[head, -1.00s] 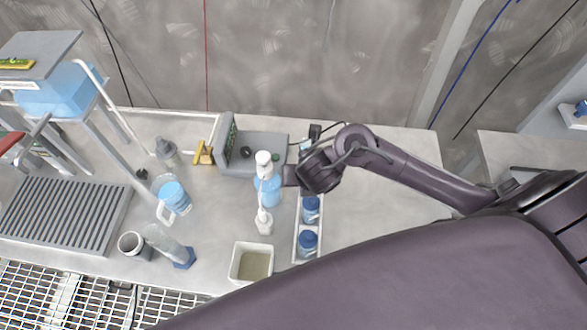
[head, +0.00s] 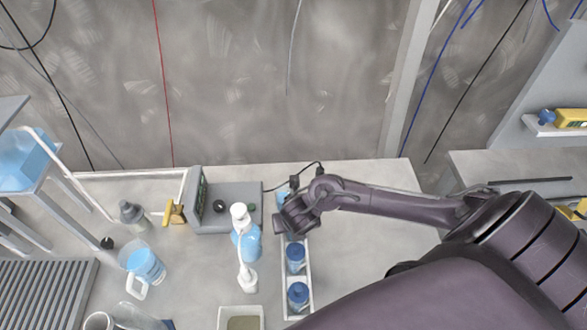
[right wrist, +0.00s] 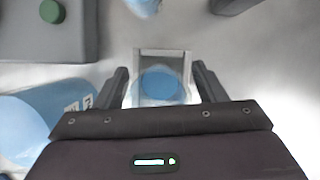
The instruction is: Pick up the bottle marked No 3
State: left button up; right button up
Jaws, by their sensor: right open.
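A narrow white rack (head: 311,285) stands on the bench and holds blue-capped bottles, a middle one (head: 295,256) and a near one (head: 298,294). A bit of blue (head: 282,198) shows behind my gripper at the rack's far end. No number on these bottles is readable, so I cannot tell which is No 3. My right gripper (head: 285,226) is over the far part of the rack. In the right wrist view, my right gripper (right wrist: 160,88) is open, with a round blue cap (right wrist: 160,84) showing between its fingers; contact cannot be told. My left gripper is not in view.
A blue wash bottle (head: 246,242) stands close left of the rack. A grey device (head: 226,208) with knobs is behind it, with a cable running right. A jug (head: 143,265) stands further left, a square tub (head: 241,318) in front. The bench right of the rack is clear.

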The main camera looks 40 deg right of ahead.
jog(key=c, duration=0.6)
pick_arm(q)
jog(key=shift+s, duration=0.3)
pick_arm(e)
jog(key=c, duration=0.5)
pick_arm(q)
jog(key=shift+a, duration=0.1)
pick_arm(e)
jog(key=shift+r, duration=0.15)
